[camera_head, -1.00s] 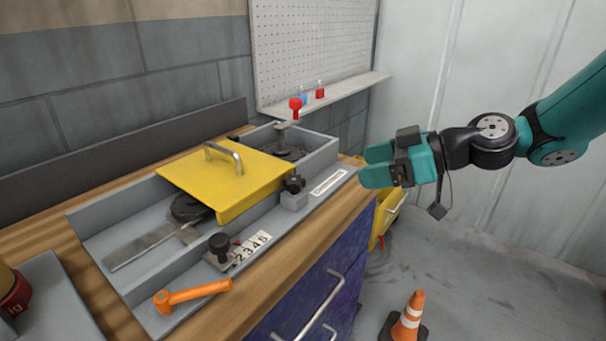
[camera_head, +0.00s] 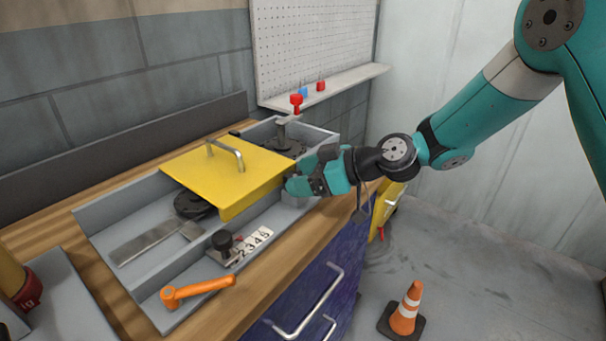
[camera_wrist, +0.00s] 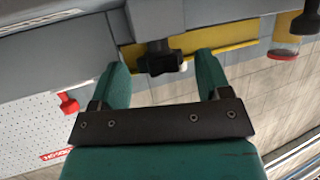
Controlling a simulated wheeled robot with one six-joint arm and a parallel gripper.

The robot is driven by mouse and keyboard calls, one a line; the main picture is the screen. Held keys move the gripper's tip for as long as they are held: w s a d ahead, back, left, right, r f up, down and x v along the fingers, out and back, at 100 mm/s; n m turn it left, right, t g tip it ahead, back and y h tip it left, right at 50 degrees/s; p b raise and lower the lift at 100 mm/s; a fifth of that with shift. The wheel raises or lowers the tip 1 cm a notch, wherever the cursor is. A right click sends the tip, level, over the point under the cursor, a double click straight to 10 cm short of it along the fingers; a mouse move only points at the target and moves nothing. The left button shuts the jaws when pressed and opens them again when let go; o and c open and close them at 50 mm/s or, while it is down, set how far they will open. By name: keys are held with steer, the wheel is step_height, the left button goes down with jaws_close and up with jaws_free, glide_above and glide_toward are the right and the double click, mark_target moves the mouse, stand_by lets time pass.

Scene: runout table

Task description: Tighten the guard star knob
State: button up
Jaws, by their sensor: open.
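The black star knob (camera_wrist: 158,58) shows in the wrist view at the edge of the yellow guard. It lies between the two teal fingers of my gripper (camera_wrist: 161,66), with gaps visible on both sides. In the head view my gripper (camera_head: 294,184) is at the right corner of the yellow guard (camera_head: 225,178) and hides the knob there. My gripper is open and holds nothing. I cannot tell how deep the knob sits between the fingers. The guard lies over the grey tray (camera_head: 140,291) and carries a metal handle (camera_head: 228,151).
An orange lever (camera_head: 200,290) and another black knob (camera_head: 222,240) by a number plate are at the tray's front. A red knob (camera_head: 296,100) stands behind the guard. A traffic cone (camera_head: 406,310) is on the floor. The blue drawer front (camera_head: 310,300) is below the bench.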

steer(key=c, duration=0.9)
steer(key=shift+s+m+t+b, duration=0.1)
steer(key=shift+m+t+b, duration=0.3)
steer(key=shift+b, duration=0.05)
steer(key=shift+m+t+h, duration=0.3)
steer(key=shift+m+t, duration=0.1)
steer(key=shift+t, duration=0.1)
steer(key=shift+r, duration=0.1)
steer(key=o, duration=0.9)
